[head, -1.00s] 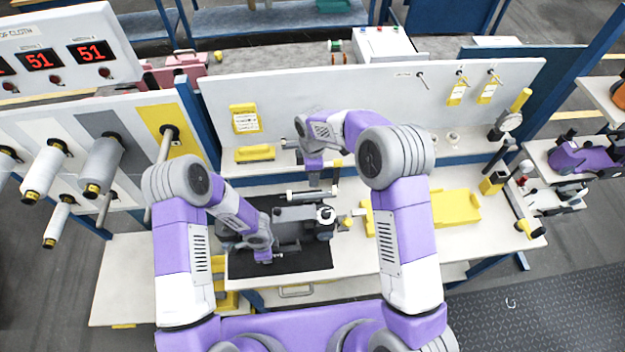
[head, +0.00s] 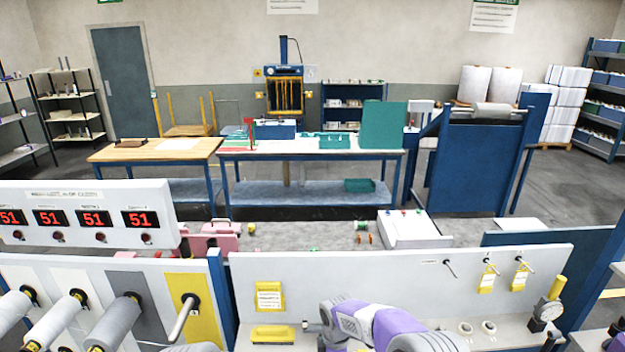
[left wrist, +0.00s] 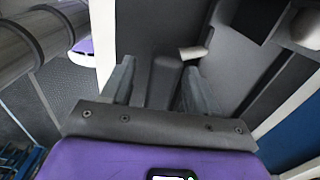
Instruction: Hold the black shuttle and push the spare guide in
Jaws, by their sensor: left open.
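In the left wrist view my left gripper (left wrist: 158,78) is open, its two grey fingers apart on either side of a dark grey bar-like piece (left wrist: 163,80). I cannot tell whether this piece is part of the black shuttle or whether the fingers touch it. In the head view the bench top with the shuttle is below the picture. My right arm (head: 385,328) shows only in part at the bottom edge, and its fingertips are out of view. I cannot make out the spare guide in any current view.
A white back panel (head: 400,283) with a yellow tag (head: 268,297) and yellow-tagged hooks stands behind my right arm. White spools (head: 52,322) stick out at the left under a counter display (head: 85,216) reading 51. Tables and shelves stand farther back.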

